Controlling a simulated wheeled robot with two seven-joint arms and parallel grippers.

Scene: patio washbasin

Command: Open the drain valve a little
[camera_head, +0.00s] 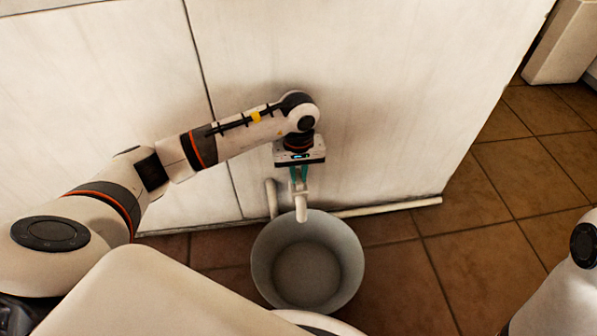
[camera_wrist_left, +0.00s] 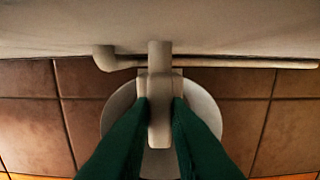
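The drain valve is a pale pipe fitting low on the cabinet wall, with a spout (camera_head: 301,210) pointing down over the bucket. In the left wrist view its pale lever or handle (camera_wrist_left: 160,125) runs down the middle. My left gripper (camera_head: 299,178) reaches down to the valve from above. In the left wrist view its green fingers (camera_wrist_left: 160,104) lie on both sides of the handle, their tips against its edges. They appear closed on it. The fingers partly hide the valve body in the head view. My right gripper is not in view.
A grey bucket (camera_head: 352,265) stands on the brown tiled floor (camera_head: 480,250) under the spout. A short pipe (camera_head: 271,197) is left of the valve, and a white pipe (camera_head: 390,207) runs along the wall's foot. The white panel (camera_head: 380,90) is close behind. Floor on the right is clear.

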